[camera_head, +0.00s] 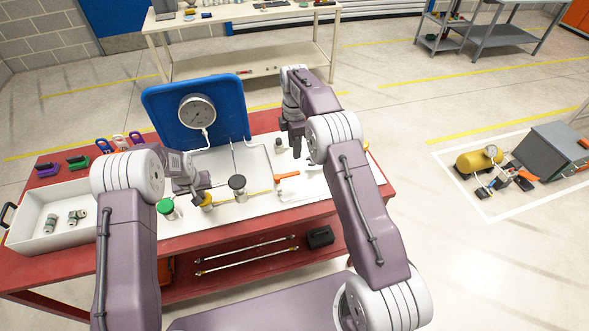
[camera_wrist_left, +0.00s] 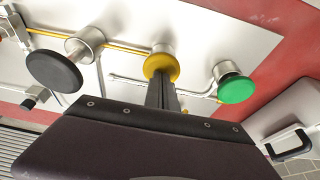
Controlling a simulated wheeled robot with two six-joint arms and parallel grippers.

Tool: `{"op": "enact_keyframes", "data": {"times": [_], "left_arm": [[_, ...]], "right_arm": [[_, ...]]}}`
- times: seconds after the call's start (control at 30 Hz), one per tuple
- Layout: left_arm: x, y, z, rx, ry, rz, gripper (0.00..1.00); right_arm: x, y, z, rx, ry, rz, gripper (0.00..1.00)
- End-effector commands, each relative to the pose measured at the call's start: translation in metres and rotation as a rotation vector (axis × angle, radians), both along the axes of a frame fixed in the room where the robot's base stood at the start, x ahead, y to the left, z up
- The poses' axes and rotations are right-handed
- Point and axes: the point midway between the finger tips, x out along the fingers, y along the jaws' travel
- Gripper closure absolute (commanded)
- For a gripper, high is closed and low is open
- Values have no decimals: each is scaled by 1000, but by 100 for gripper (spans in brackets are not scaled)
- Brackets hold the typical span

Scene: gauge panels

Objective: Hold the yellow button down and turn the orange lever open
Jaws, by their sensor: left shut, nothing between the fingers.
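The yellow button (camera_head: 206,198) is on the white board (camera_head: 230,215) between a green button (camera_head: 166,206) and a black button (camera_head: 238,182). My left gripper (camera_head: 199,194) is shut and empty, its tips at the yellow button. In the left wrist view the shut fingers (camera_wrist_left: 162,92) overlap the lower edge of the yellow button (camera_wrist_left: 160,67). I cannot tell how far it is pressed. The orange lever (camera_head: 288,175) lies on the board, to the right of the black button. My right gripper (camera_head: 296,149) points down above and behind the lever, apart from it; its opening is unclear.
A round gauge (camera_head: 197,111) is on the upright blue panel (camera_head: 165,100). The board stands on a red table (camera_head: 60,262). A white tray (camera_head: 25,225) with fittings is at the left. Green (camera_wrist_left: 236,88) and black (camera_wrist_left: 53,70) buttons flank the yellow one in the left wrist view.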

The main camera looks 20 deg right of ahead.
Motion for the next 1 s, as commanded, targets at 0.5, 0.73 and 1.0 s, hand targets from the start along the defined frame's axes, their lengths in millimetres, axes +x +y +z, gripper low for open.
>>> {"op": "enact_keyframes", "data": {"times": [0.5,0.73,1.0], "left_arm": [[-1,0,-1,0,5,0,100],[-1,0,-1,0,5,0,100],[-2,0,-2,0,5,0,100]], "right_arm": [[-1,0,-96,0,2,-2,61],[0,0,-118,0,-3,-2,61],[0,0,-119,0,-3,-2,66]]}}
